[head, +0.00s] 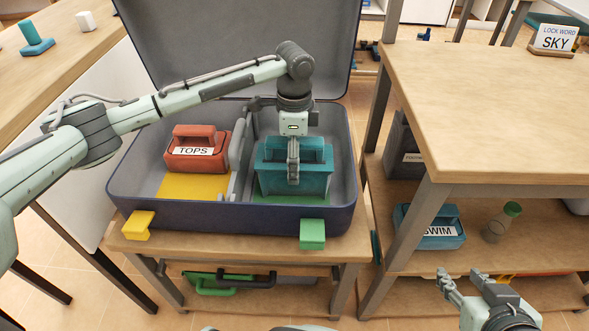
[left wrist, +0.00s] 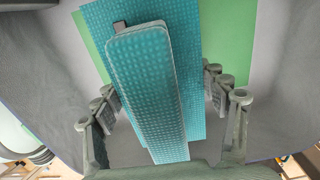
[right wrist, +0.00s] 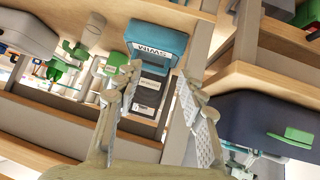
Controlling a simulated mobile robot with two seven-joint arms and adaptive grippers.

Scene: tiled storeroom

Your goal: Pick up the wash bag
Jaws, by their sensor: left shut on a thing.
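An open dark blue suitcase (head: 200,215) stands on a low wooden stand. A teal bag (head: 318,183) with a raised top grip sits in its right compartment, over a green patch. No label shows on it, so I cannot tell if it is the wash bag. My left gripper (head: 293,175) points down and is shut on this teal bag, which also shows between the fingers in the left wrist view (left wrist: 150,85). A blue bag labelled SWIM (head: 432,228) lies on the right shelf. My right gripper (head: 462,285) is open and empty, low in front of the shelf.
A red bag labelled TOPS (head: 195,155) sits in the left compartment, beyond a grey divider (head: 240,150). A bottle with a green cap (head: 502,222) stands by the SWIM bag. A wooden table (head: 490,110) at the right holds a LOCK WORD SKY sign (head: 555,40).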

